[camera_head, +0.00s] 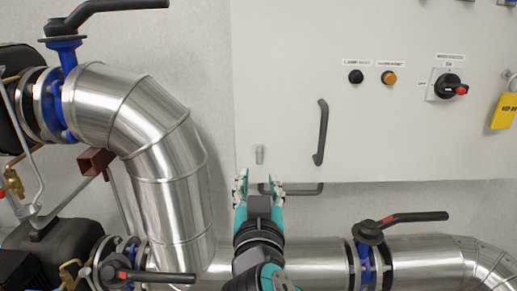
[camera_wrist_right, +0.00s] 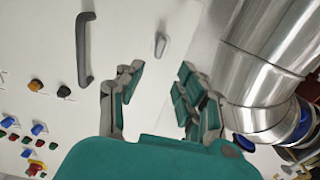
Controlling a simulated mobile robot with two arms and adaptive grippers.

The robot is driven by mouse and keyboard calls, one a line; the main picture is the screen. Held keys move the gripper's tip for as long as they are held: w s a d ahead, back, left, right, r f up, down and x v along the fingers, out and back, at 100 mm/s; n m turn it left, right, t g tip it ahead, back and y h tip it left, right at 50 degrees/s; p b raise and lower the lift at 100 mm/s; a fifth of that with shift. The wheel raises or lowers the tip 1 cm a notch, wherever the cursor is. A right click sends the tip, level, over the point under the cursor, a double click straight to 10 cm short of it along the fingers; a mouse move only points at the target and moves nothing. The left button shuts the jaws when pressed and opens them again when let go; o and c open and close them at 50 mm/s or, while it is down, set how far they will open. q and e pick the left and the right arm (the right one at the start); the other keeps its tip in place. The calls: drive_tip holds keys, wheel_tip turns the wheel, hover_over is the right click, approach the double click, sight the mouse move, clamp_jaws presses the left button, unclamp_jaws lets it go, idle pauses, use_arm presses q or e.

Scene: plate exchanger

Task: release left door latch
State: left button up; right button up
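The door latch (camera_head: 259,154) is a small grey tab low on the white cabinet door (camera_head: 300,70), left of the dark door handle (camera_head: 321,132). It points roughly up and down in the head view. My right gripper (camera_head: 258,185) is just below the latch, fingers spread and empty. In the right wrist view the latch (camera_wrist_right: 160,44) lies beyond the open fingertips (camera_wrist_right: 158,75), roughly between their lines and apart from them. The handle (camera_wrist_right: 84,50) is to its left there. My left gripper is not in view.
A large silver pipe (camera_head: 150,130) bends down at the left, and another (camera_head: 315,262) runs below the cabinet. Blue valves with dark levers (camera_head: 420,217) stick out.

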sight(259, 157)
drive_tip(key=w+p, duration=0.4)
drive_tip(key=w, duration=0.5)
drive_tip(key=shift+w+r, duration=0.1)
drive_tip(key=shift+w, duration=0.3)
drive_tip(key=shift+w+d, duration=0.1)
drive_tip(key=shift+w, duration=0.45)
clamp_jaws()
